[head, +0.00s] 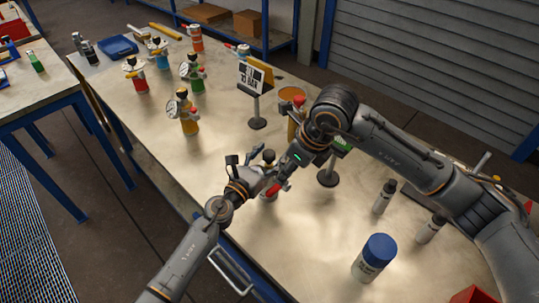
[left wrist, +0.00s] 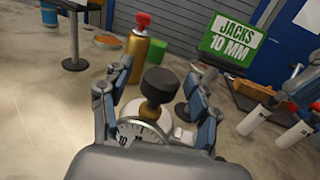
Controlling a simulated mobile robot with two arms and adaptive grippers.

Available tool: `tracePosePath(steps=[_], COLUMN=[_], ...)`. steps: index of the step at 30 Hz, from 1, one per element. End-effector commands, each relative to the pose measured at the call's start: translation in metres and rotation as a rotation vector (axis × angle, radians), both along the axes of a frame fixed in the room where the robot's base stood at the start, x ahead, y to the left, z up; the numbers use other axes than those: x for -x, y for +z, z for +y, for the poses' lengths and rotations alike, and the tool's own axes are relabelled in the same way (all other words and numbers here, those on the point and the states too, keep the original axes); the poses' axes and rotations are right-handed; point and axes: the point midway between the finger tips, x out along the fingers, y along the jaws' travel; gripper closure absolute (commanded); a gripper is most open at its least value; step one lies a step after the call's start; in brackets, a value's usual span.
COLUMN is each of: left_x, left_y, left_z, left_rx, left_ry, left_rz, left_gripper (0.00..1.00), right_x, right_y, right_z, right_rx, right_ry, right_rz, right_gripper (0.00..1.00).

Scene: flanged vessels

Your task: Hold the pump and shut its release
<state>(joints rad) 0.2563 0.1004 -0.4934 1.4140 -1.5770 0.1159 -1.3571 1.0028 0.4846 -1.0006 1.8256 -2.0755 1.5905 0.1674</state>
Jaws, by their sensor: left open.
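The pump, with a black knob (head: 268,156) on top, stands near the table's front edge between my two hands. In the left wrist view its black knob (left wrist: 160,84), round gauge (left wrist: 140,131) and pale body show close up. My left gripper (left wrist: 158,100) is open, with one finger on each side of the pump's upper part; in the head view it (head: 256,175) is partly hidden. A red part (head: 274,190) shows low by the pump; I cannot tell whether it is the release. My right gripper (head: 287,163) is close beside the pump, its fingertips hard to make out.
A yellow bottle with a red top (left wrist: 147,45) and a green sign (left wrist: 232,42) stand behind the pump. Several gauge-topped vessels, including a yellow one (head: 187,115), stand further left. A blue-capped jar (head: 375,257) is at the front right. Clear table lies around (head: 210,150).

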Motion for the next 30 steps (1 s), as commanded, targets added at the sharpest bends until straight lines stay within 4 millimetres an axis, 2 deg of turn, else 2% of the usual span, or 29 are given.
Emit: tracePosePath(steps=[5, 12, 14, 15, 30], left_x=[0.0000, 0.0002, 0.0002, 0.0002, 0.0004], left_y=[-0.0001, -0.0002, -0.0002, -0.0002, -0.0006], left_z=[0.0001, 0.0002, 0.0002, 0.0002, 0.0004], left_rx=[0.000, 0.001, 0.001, 0.001, 0.000], left_ry=[0.000, 0.000, 0.000, 0.000, 0.000], left_rz=[0.000, 0.001, 0.001, 0.001, 0.001], left_gripper=[0.39, 0.86, 0.98, 1.00, 1.00], right_x=[0.0000, -0.0001, 0.0000, 0.0000, 0.0000], right_y=[0.0000, 0.0000, 0.0000, 0.0000, 0.0000], right_z=[0.0000, 0.0001, 0.0000, 0.0000, 0.0000], right_rx=[0.000, 0.000, 0.000, 0.000, 0.000], right_ry=[0.000, 0.000, 0.000, 0.000, 0.000], right_rz=[0.000, 0.000, 0.000, 0.000, 0.000], right_gripper=[0.62, 0.62, 0.62, 0.62, 0.62])
